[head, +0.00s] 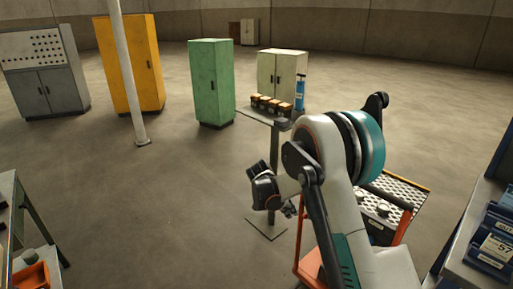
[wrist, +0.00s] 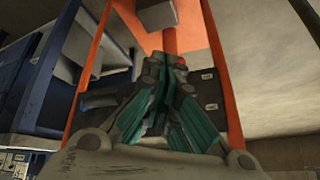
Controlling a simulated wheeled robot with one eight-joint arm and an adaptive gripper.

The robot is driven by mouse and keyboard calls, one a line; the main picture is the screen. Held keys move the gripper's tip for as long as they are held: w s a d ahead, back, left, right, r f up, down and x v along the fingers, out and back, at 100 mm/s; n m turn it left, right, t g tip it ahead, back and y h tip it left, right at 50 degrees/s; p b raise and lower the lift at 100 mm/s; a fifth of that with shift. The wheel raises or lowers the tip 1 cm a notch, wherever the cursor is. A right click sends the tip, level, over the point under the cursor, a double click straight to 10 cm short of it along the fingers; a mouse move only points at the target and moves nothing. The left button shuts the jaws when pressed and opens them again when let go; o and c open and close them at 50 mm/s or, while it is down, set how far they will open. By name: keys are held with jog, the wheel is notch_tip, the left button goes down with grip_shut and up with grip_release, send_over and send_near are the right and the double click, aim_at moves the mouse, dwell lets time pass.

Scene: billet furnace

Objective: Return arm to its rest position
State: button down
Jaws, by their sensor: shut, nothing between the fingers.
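My gripper (wrist: 165,68) shows in the middle of the wrist view with its teal fingers drawn together, and nothing is between them. It points towards an orange frame with dark shapes behind it. In the head view my arm is raised and bent at the right of centre, with its wrist hanging low on the left side of the bend. The fingers are small and mostly hidden there, so I cannot make out their tips.
An orange cart (head: 304,268) with a perforated top stands close behind my arm. Blue bins (head: 492,248) sit at the right edge. A white pole (head: 124,75) rises left. Open floor lies left of centre.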

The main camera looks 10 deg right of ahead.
jog(key=s+d+r+n+t+y, duration=0.15)
jog(key=s+r+n, duration=0.25)
jog(key=s+r, duration=0.5)
jog(key=s+a+r+n+t+y, duration=0.15)
jog(key=s+r+n, duration=0.35)
jog(key=r, duration=0.7)
jog(key=s+r+n+t+y, duration=0.2)
jog(key=s+n, duration=0.6)
jog(key=s, duration=1.5)
jog(key=shift+s+a+r+n+y, duration=0.2)
jog(key=shift+a+r+n+y, duration=0.15)
jog(key=shift+r+y, duration=0.15)
